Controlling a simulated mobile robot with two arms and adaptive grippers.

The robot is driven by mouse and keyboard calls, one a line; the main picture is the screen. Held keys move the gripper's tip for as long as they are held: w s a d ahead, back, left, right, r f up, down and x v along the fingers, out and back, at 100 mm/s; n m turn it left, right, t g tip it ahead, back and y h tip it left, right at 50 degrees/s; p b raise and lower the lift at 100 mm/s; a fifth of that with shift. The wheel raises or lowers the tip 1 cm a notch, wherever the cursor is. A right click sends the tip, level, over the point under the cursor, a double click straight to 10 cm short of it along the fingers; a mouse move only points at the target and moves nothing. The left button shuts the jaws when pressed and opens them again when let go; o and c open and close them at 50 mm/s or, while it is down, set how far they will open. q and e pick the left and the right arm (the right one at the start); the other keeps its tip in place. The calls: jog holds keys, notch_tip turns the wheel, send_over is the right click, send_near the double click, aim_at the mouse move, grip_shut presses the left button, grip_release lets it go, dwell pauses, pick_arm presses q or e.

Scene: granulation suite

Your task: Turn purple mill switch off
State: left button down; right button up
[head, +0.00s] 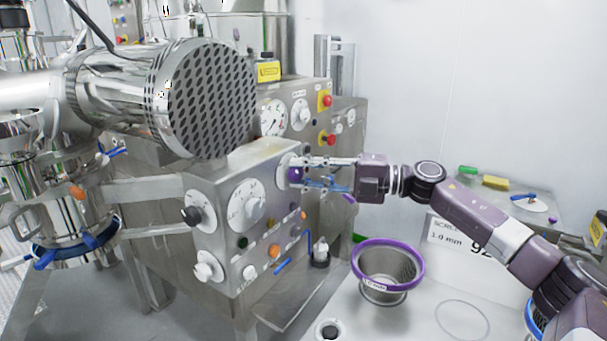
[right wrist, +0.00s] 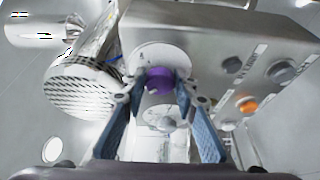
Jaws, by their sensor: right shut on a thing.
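The purple mill switch (head: 295,174) is a round knob on a white dial plate, on the side face of the steel control box (head: 262,156). In the right wrist view the purple knob (right wrist: 160,80) is near the middle, in front of its pale dial. My right gripper (head: 312,172) reaches it from the right and is shut on it, with one finger on each side in the right wrist view (right wrist: 162,92). The fingers partly hide the knob and dial, and I cannot read the knob's setting. My left gripper is not in view.
The box front has a black knob (head: 192,216), a large dial (head: 246,205) and several buttons. A big perforated cylinder (head: 207,98) hangs above left. A purple-rimmed sieve cup (head: 388,290) stands on the pale table, below my right arm. A small bottle (head: 320,250) stands near the box.

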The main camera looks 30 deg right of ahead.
jog(key=o, duration=1.2)
jog(key=shift+v, duration=6)
